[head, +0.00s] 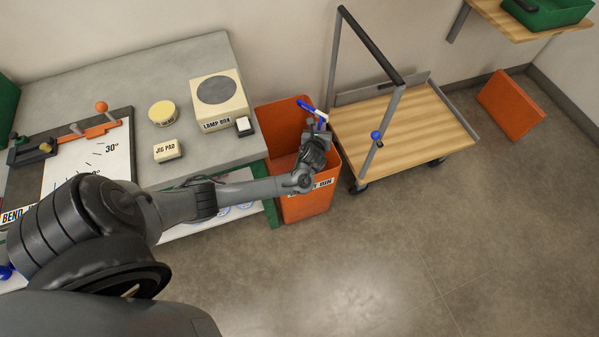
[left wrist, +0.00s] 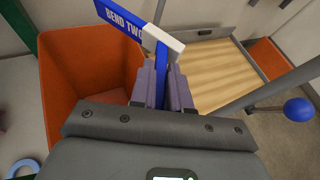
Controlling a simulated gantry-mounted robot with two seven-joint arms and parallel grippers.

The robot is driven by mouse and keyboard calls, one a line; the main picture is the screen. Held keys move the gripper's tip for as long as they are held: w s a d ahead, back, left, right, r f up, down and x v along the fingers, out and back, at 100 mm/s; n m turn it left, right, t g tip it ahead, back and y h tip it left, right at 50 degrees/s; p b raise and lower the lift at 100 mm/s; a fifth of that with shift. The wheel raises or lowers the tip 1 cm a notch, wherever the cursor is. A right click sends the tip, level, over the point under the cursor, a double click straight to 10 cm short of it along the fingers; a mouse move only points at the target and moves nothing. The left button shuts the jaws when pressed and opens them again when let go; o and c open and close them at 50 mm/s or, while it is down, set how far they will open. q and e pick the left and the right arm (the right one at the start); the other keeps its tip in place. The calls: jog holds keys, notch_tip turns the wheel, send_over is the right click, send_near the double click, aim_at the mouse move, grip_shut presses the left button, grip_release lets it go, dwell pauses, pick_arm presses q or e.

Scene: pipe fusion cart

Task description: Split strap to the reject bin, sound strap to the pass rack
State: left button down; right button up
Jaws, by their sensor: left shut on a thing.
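My left gripper (head: 319,130) is shut on a blue and white piece (head: 311,108) above the right side of an orange bin (head: 275,115). In the left wrist view, the fingers (left wrist: 163,88) grip the blue stem of this piece (left wrist: 122,17). Its blue face reads "BEND TWO" and it has a white end. I cannot tell whether it is a strap, and I see no split on it. The bin's opening (left wrist: 75,75) lies to the left of the fingers. My arm hides part of the bin's label, which ends in "BIN". My right gripper is out of view.
A grey bench (head: 120,75) at the left holds a lamp box (head: 220,100), a jig pad (head: 167,151) and a bending board (head: 90,165). A wooden-decked cart (head: 420,130) with an upright frame stands just right of the bin. Open floor (head: 450,240) lies in front.

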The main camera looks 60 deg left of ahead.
pick_arm(q)
jog(key=s+a+f+n+g+y+b, duration=0.1)
jog(key=a+f+b, duration=0.1)
jog(key=f+b, duration=0.4)
jog(key=s+a+f+n+g+b, duration=0.1)
jog(key=s+a+f+b, duration=0.1)
jog(key=f+b, duration=0.3)
notch_tip(320, 180, down, 4)
jog(key=shift+a+r+y+b, duration=0.2)
jog(key=shift+a+y+b, duration=0.2)
jog(key=shift+a, duration=0.2)
jog(key=shift+s, duration=0.1)
